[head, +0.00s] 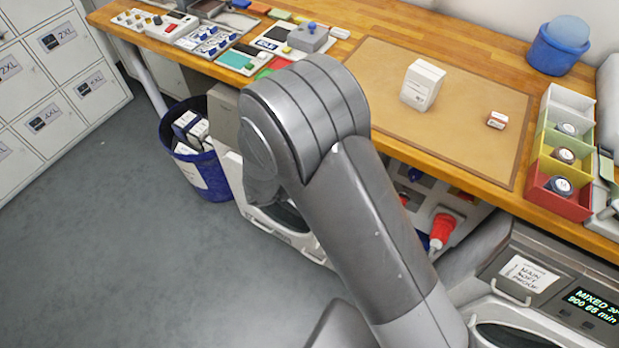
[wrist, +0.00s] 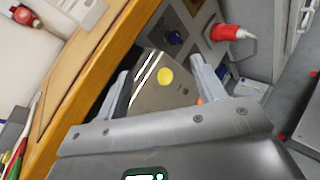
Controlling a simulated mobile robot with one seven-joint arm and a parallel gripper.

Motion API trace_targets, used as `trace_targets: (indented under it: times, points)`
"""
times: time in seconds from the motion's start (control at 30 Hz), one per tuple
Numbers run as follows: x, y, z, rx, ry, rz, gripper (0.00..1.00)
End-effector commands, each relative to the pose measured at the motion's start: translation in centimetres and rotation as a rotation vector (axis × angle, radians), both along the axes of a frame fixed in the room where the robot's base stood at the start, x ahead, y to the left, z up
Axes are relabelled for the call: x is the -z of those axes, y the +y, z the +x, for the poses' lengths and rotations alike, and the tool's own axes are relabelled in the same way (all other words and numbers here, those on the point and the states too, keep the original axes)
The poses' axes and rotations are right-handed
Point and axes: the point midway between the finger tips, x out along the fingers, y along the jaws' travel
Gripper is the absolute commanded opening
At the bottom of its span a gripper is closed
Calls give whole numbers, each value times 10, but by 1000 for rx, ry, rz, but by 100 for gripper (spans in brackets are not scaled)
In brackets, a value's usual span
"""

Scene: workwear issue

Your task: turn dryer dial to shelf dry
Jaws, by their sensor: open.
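The dryer's white body (head: 240,190) stands under the bench in the head view, with its round door partly behind my arm. Its grey upper panel (head: 225,112) shows only at the left edge; no dial can be made out there. In the wrist view, my gripper (wrist: 160,88) is open, its two fingers apart with nothing held between them. A grey-brown panel (wrist: 150,98) with a yellow round spot (wrist: 166,77) shows beyond and between the fingers. I cannot tell whether the spot is on a dial, and no setting is readable. My gripper is hidden behind my arm in the head view.
The wooden bench edge (wrist: 107,68) runs close beside the fingers. A red plug (head: 442,231) is on the wall under the bench, also in the wrist view (wrist: 228,32). Another machine with a lit display (head: 594,306) stands right. A blue bin (head: 207,178) stands left; floor is clear.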

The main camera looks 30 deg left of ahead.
Motion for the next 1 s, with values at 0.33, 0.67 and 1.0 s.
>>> trace_targets:
  times: [0.33, 0.67, 1.0]
  points:
    - [90, 90, -73, -435, -111, -258, 63]
    - [115, 110, -92, -559, -152, -316, 63]
    - [115, 102, -33, -554, -150, -315, 63]
